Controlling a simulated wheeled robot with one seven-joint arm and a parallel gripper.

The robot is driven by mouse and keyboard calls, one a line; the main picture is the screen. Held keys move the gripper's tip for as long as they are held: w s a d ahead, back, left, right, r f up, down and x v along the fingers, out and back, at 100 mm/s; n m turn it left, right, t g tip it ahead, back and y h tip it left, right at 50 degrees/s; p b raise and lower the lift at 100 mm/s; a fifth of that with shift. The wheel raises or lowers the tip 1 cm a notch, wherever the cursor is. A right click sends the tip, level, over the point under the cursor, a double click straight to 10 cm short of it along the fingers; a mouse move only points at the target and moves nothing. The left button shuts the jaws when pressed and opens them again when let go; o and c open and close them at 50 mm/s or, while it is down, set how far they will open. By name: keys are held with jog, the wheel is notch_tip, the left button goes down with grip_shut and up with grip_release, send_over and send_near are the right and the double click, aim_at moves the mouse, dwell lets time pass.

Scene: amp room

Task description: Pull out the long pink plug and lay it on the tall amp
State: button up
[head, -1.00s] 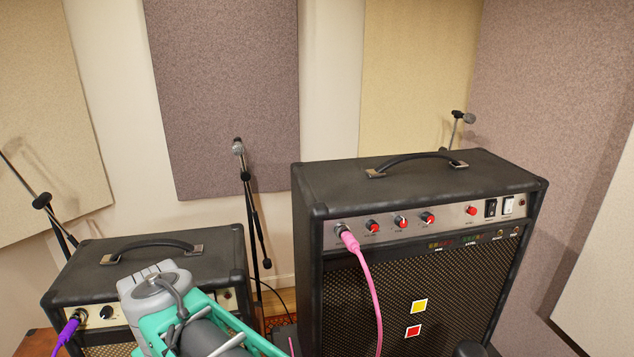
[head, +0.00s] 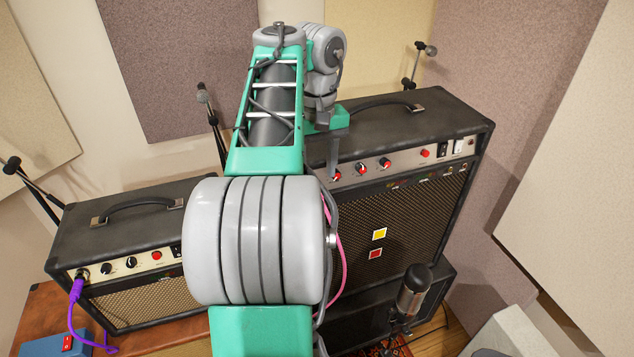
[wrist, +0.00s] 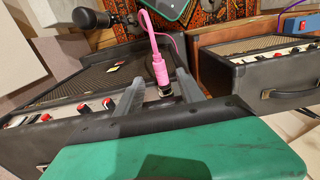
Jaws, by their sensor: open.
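The tall amp (head: 440,112) stands right of centre in the head view, with its handle on top and red-capped knobs on the front panel. It also shows in the wrist view (wrist: 75,75). The long pink plug (wrist: 159,72) sits at the amp's panel, with its pink cable running away from it. In the wrist view my gripper (wrist: 160,77) is open, with one finger on each side of the plug and gaps visible. In the head view my arm hides the plug; a finger (head: 333,155) and part of the pink cable (head: 340,255) show.
A smaller amp (head: 130,235) stands at left with a purple plug (head: 77,284) in it. A blue box (head: 66,342) lies by its cable. A microphone (head: 412,290) stands in front of the tall amp. The tall amp's top is bare apart from its handle (head: 378,100).

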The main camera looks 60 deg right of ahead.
notch_tip(320, 180, down, 6)
jog(key=b, duration=0.3)
jog(key=shift+r, duration=0.25)
jog(key=shift+c, duration=0.5)
grip_shut()
dwell(0.5)
